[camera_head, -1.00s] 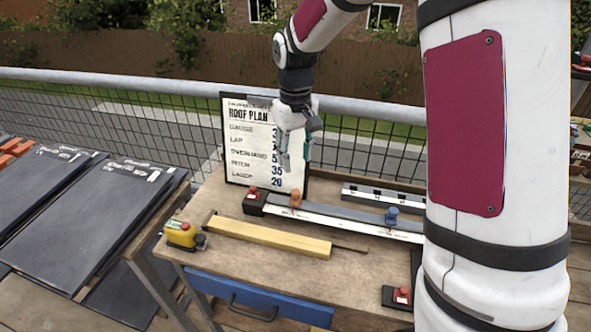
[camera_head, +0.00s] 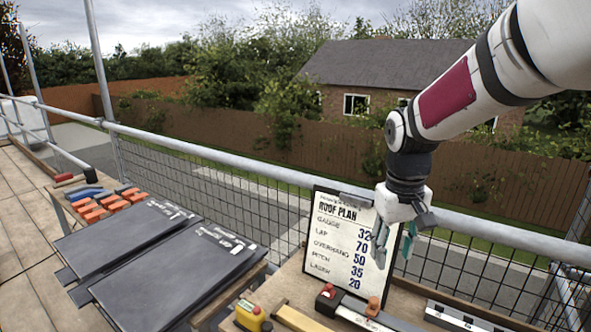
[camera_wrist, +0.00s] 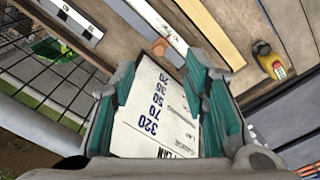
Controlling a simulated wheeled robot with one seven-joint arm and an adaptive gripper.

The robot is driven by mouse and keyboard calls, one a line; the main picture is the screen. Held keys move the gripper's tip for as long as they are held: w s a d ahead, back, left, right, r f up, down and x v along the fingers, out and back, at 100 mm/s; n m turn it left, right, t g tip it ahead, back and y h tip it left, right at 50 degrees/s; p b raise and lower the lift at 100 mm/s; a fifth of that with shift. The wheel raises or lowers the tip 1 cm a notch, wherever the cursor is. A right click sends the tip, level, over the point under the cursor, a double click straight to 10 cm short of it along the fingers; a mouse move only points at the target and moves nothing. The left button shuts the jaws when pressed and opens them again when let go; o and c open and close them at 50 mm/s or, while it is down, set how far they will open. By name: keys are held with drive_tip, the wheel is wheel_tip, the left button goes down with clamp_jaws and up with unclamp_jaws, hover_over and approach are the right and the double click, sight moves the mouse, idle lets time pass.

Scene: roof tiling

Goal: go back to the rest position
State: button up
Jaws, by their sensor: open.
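My gripper (camera_head: 394,242) is open and empty in the head view. It hangs in front of the right edge of the roof plan board (camera_head: 345,245), above the workbench. In the wrist view my gripper (camera_wrist: 163,95) shows its two teal-lined fingers spread apart, with the board (camera_wrist: 155,115) seen between and beyond them. Nothing is between the fingertips that I can make out as held.
The bench holds a yellow tool (camera_head: 252,316), a wooden batten (camera_head: 297,319), a rail with an orange knob (camera_head: 373,306) and a marked grey bar (camera_head: 462,318). Dark slates (camera_head: 175,275) lie at left. A metal railing (camera_head: 250,172) runs behind.

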drive_tip(key=s+r+t+p, duration=0.1)
drive_tip(key=s+r, duration=0.2)
drive_tip(key=s, duration=0.5)
drive_tip(key=s+r+m+t+p, duration=0.1)
drive_tip(key=s+r, duration=0.2)
drive_tip(key=s, duration=0.6)
drive_tip(key=s+a+r+t+p, duration=0.1)
drive_tip(key=s+r, duration=0.1)
drive_tip(key=s, duration=0.7)
drive_tip(key=shift+r+m+t, duration=0.3)
drive_tip(key=shift+r, duration=0.1)
drive_tip(key=shift+w, duration=0.1)
idle(1.2)
